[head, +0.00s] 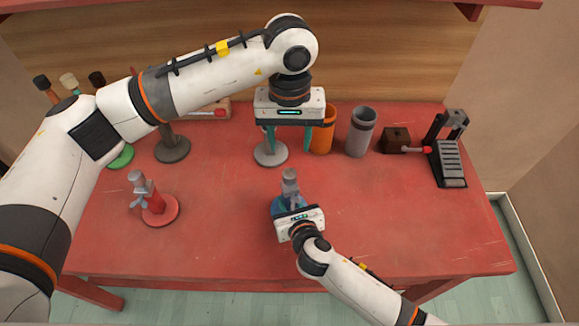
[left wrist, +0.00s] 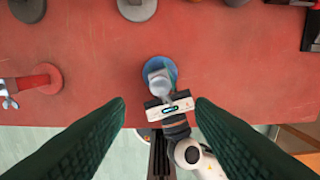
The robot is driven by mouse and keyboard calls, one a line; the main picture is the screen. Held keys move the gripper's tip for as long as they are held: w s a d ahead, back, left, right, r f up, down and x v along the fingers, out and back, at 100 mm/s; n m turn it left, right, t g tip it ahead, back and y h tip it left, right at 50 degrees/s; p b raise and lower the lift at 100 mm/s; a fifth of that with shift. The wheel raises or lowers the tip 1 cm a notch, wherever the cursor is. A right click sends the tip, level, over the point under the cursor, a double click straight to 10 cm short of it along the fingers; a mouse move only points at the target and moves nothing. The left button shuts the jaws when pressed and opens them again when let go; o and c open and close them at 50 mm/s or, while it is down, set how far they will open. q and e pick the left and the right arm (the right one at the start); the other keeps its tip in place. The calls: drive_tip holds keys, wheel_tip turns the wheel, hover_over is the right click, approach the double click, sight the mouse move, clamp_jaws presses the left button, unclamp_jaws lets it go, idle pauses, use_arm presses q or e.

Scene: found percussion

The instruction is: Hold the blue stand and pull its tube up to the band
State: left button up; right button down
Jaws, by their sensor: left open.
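The blue stand (head: 276,207) is near the middle front of the red table, with a grey tube top (head: 289,182) standing up from it. In the left wrist view its round blue base (left wrist: 172,66) shows below the grey top (left wrist: 160,86). My right gripper (head: 297,213) is up against the stand from the front. Its housing hides its fingers, so its grip is unclear. My left gripper (head: 289,148) is open and empty, above and behind the stand, with fingers pointing down. I cannot make out a band on the tube.
A red stand (head: 160,212) with a grey clamp is at the left. Grey stands (head: 172,150), an orange cup (head: 325,135), a grey cup (head: 360,132), a brown block (head: 396,139) and a black pedal (head: 449,160) line the back. The table is clear to the right front.

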sight(289, 173)
use_arm(q)
wheel_tip(289, 173, down, 10)
drive_tip(key=shift+r, duration=0.2)
